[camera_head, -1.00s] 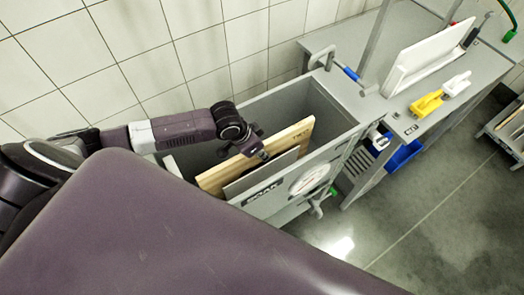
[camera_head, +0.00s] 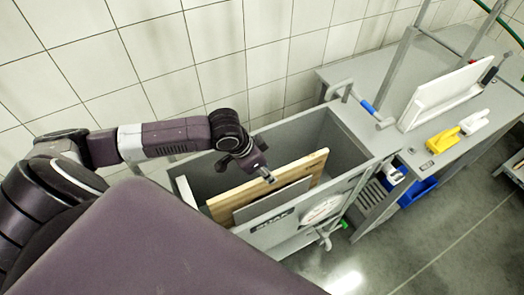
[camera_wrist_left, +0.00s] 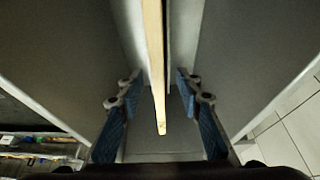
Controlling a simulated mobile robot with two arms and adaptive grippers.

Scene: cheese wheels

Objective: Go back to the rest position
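My left gripper (camera_head: 266,176) hangs over the grey basin (camera_head: 345,130), near the top edge of a wooden board (camera_head: 312,166) that stands upright in it. In the left wrist view my left gripper (camera_wrist_left: 160,120) is open, with blue-padded fingers apart on either side of the wooden board's edge (camera_wrist_left: 154,50). The fingers look clear of the board, and nothing is held. My right gripper is in neither view.
A grey panel (camera_head: 285,197) stands beside the wooden board. The basin walls surround the gripper's space. To the right, a counter holds a white board (camera_head: 445,95), a yellow item (camera_head: 442,140) and a white item (camera_head: 474,122). A tiled wall (camera_head: 270,45) is behind.

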